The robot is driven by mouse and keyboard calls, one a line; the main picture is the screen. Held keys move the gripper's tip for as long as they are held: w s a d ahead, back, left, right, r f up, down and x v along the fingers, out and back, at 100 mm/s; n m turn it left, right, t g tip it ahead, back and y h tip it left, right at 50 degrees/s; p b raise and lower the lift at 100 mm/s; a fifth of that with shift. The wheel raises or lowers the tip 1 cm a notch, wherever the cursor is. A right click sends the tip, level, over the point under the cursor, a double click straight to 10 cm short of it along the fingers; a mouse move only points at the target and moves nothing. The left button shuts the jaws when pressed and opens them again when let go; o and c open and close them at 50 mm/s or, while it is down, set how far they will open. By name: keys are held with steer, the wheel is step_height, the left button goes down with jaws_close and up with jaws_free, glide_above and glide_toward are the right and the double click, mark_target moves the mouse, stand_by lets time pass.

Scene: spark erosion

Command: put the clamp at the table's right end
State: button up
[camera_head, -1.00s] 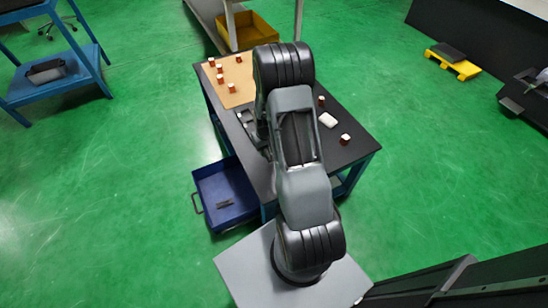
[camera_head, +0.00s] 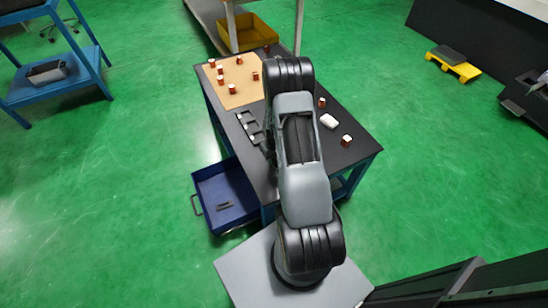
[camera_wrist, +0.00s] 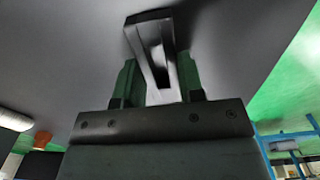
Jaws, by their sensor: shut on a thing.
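My gripper (camera_wrist: 158,84) is in the wrist view, its two dark green fingers shut on a grey metal piece with a bent, open frame, which I take as the clamp (camera_wrist: 150,22). The clamp sticks out beyond the fingertips against a dark grey surface, probably the table top; whether it touches is not clear. In the head view my arm hides the gripper and clamp.
A tan mat (camera_head: 243,92) with several small red-brown blocks covers the table's far left. A dark slotted holder (camera_head: 250,124) lies near the left edge. Another block (camera_head: 322,102) stands right of my arm. Bare table lies around the white block.

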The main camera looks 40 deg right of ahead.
steer(key=shift+f, duration=0.1)
steer(key=shift+f, duration=0.15)
steer(key=o, duration=1.1)
steer(key=a+r+p, duration=0.1)
steer(key=a+r, duration=0.1)
steer(key=r, duration=0.8)
steer(key=a+r+p, duration=0.1)
steer(key=a+r, duration=0.1)
steer(key=r, duration=0.7)
steer(key=s+a+r+n+t, duration=0.1)
steer(key=s+a+r+t, duration=0.2)
steer(key=s+a+r, duration=1)
step_height(320, 180, up, 2)
steer(key=shift+s+a+r, duration=0.15)
steer(key=shift+a, duration=0.1)
steer(key=shift+r, duration=0.1)
